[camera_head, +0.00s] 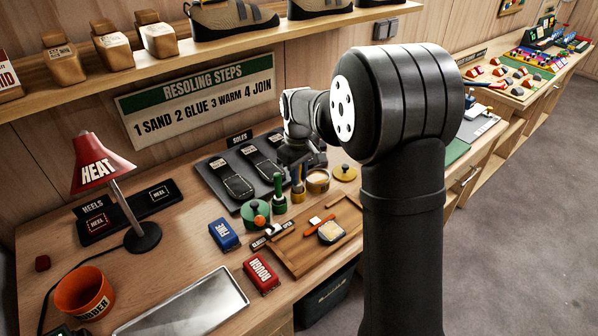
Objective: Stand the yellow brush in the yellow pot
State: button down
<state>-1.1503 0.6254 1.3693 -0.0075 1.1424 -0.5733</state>
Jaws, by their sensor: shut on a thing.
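My gripper (297,165) points down over the bench and is shut on the yellow brush (298,187); its fingers are small and partly dark against the black mats. The brush is upright just below the gripper. The yellow pot (318,187), round with a pale open top, stands just right of the brush. The brush looks beside the pot, not inside it; I cannot tell whether its lower end touches anything. A yellow disc like a lid (345,172) lies right of the pot.
A green brush (279,188) stands upright left of the yellow one, near a green round pot or lid (256,213). A wooden tray (291,258) with tools lies in front. Blue (224,235) and red (262,274) blocks lie nearer. Black sole mats (215,176) lie behind.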

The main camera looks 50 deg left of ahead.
jog(key=c, duration=1.2)
grip_release()
jog(key=shift+r, duration=0.1)
notch_tip(320, 180, up, 17)
jog(key=shift+r, duration=0.15)
notch_tip(320, 180, down, 18)
jog(key=shift+r, duration=0.6)
jog(key=shift+f, duration=0.1)
